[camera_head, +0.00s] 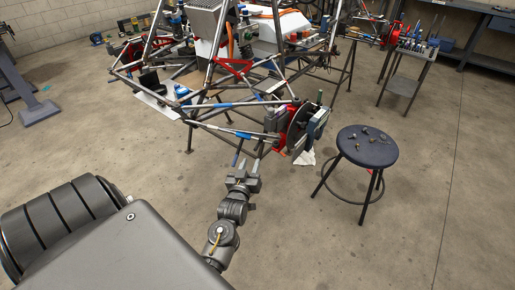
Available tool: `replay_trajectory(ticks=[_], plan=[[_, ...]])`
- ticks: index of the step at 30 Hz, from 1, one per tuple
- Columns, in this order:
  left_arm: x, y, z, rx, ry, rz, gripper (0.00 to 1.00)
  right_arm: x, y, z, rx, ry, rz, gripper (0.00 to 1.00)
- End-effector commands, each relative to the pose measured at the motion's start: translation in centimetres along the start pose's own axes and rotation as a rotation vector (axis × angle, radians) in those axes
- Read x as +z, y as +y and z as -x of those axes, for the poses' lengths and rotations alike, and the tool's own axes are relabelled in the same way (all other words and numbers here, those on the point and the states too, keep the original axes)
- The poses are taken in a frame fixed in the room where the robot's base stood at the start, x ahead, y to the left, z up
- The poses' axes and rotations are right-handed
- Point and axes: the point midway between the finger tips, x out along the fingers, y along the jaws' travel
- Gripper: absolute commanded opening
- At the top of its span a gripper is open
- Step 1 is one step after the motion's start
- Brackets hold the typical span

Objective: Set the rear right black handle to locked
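The tube chassis (214,107) stands ahead, with thin metal tubes, blue and white bands and red brackets. At its near right corner is a wheel hub with a brake disc (299,127), red parts and grey blocks. I cannot pick out the black handle or its setting at this size. My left gripper (249,165) is in front of the chassis, short of the near lower tubes in the picture. Its two fingers look apart, with nothing seen between them. My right gripper is not in view.
A round black stool (367,148) with small metal parts on it stands right of the hub. A tool cart (409,66) and a workbench (489,24) are at the back right. A grey-blue stand (38,111) is at the left. The floor at the lower right is clear.

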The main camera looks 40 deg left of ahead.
Motion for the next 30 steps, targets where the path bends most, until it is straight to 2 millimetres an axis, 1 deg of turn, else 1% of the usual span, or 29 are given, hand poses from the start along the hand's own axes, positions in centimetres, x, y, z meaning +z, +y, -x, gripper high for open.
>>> replay_trajectory(ticks=[1, 5, 8, 15, 21, 25, 30], plan=[[-0.3, 0.0, 0.0, -0.002, 0.006, 0.002, 0.33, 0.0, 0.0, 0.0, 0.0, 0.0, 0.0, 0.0], [-0.3, 0.0, -0.4, -0.001, 0.006, 0.002, 0.33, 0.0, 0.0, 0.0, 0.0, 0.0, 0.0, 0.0], [-0.3, 0.0, -1.5, 0.0, 0.006, 0.001, 0.33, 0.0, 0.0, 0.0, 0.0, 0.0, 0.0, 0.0], [-0.3, 0.0, -6.0, 0.0, 0.005, 0.002, 0.33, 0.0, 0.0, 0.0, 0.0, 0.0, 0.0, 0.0], [-0.2, 0.0, -9.1, -0.001, 0.003, 0.001, 0.33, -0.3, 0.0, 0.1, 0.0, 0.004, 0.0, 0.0], [-0.2, 0.0, -10.3, -0.001, 0.003, 0.001, 0.33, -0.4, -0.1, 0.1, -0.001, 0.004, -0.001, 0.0], [-0.1, 0.0, -10.8, -0.001, 0.002, 0.001, 0.33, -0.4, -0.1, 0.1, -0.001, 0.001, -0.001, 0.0]])
